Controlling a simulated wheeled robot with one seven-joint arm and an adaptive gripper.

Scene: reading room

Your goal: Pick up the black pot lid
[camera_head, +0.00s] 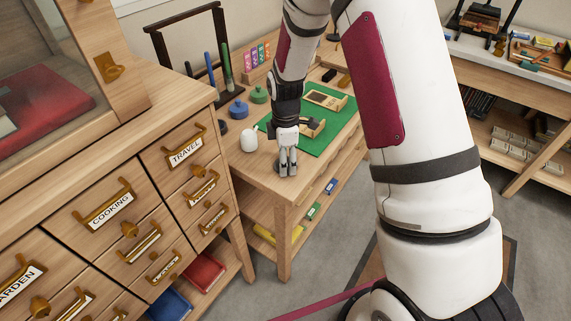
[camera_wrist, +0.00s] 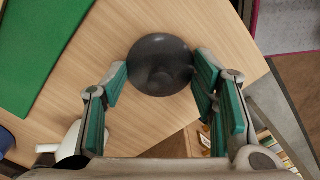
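The black pot lid (camera_wrist: 160,52), round and dark with a knob near its middle, lies on the wooden table near its edge in the wrist view. My gripper (camera_wrist: 160,84) is open, with its green-padded fingers spread to the left and right of the lid's near part. The right finger is close to the lid's edge; I cannot tell whether it touches. The knob lies between the fingers. In the head view my gripper (camera_head: 287,165) points down over the table's front corner, and the lid is mostly hidden behind it.
A white pot (camera_head: 249,141), a blue pot (camera_head: 238,109) and a green pot (camera_head: 259,94) stand left of my gripper. A green mat (camera_head: 322,136) with wooden items lies beyond it. The drawer cabinet (camera_head: 128,198) stands close on the left. The table's edge is near the lid.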

